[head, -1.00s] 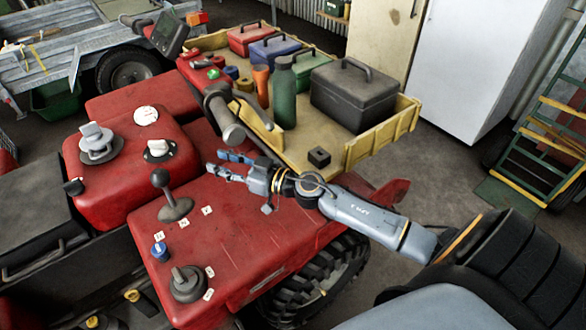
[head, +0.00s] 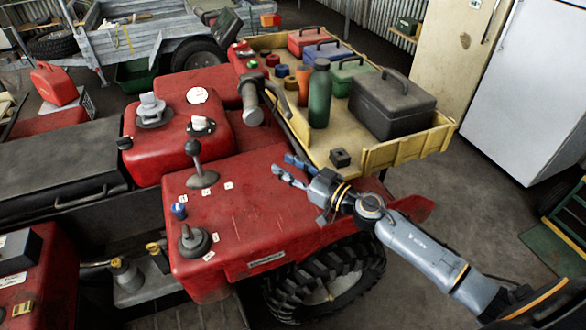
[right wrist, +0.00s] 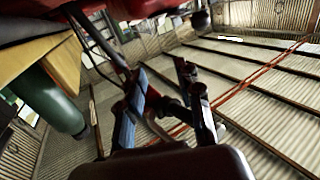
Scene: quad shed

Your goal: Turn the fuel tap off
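A black rotary knob (head: 193,240) with small white labels beside it sits on the front corner of the quad's red body panel (head: 262,212). Another dark knob on a white plate (head: 201,126) sits on the red tank (head: 160,157), and a small black knob (head: 124,142) is on the tank's left side. I cannot read the labels, so I cannot tell which is the fuel tap. My right gripper (head: 283,165) is open and empty above the panel's right part, right of the knobs and apart from them. Its spread fingers show in the right wrist view (right wrist: 165,92). My left gripper is out of view.
A gear lever (head: 194,155) stands up from the panel, with a blue knob (head: 179,210) nearby. The yellow tray (head: 410,148) holds a green bottle (head: 320,95) and several toolboxes. The tyre (head: 335,285) is below.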

